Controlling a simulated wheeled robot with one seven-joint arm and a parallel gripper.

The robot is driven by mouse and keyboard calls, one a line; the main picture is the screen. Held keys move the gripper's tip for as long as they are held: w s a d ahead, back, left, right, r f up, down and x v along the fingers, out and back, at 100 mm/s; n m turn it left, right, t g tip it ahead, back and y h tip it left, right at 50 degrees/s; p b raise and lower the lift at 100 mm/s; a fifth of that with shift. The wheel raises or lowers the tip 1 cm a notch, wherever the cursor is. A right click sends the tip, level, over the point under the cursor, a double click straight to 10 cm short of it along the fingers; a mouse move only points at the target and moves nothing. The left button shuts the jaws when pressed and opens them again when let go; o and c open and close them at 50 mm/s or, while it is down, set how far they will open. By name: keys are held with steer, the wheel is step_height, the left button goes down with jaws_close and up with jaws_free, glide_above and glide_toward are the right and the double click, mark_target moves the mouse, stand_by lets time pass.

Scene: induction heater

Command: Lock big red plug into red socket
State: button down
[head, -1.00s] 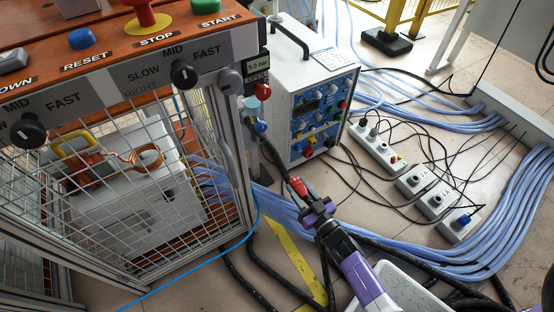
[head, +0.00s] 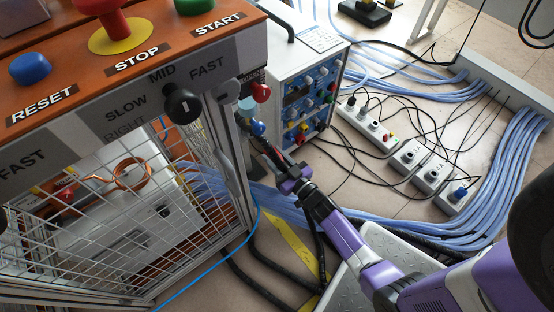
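My gripper (head: 268,150) is at the end of my purple and black arm, in front of the left edge of the white power unit's blue panel. Its fingertips are small and dark and point up and left, close to a blue knob on the cage post. I cannot tell whether they are apart or closed. The big red plug cannot be made out clearly at the fingertips. Small red round fittings show on the blue panel (head: 301,139), low beside a yellow one. I cannot tell which is the red socket.
A wire-mesh cage (head: 150,235) with a copper coil (head: 128,175) stands left, under an orange button console (head: 135,70). A red knob (head: 261,92) and a blue knob (head: 258,128) sit on its post. Blue cables and power strips (head: 370,130) cover the floor right.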

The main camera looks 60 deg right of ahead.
steer(key=b+x, duration=0.2)
steer(key=x, duration=0.5)
stand_by(0.5)
steer(key=shift+x, duration=0.75)
stand_by(1.7)
steer(key=c, duration=0.9)
jaws_free()
steer(key=shift+o, duration=0.2)
steer(key=shift+s, duration=0.2)
steer(key=p+v, duration=0.2)
steer(key=v, duration=0.4)
steer(key=shift+s+a+r, duration=0.1)
steer(key=shift+s+a, duration=0.05)
steer(key=shift+s, duration=0.2)
steer(key=shift+s+a, duration=0.1)
steer(key=shift+s, duration=0.25)
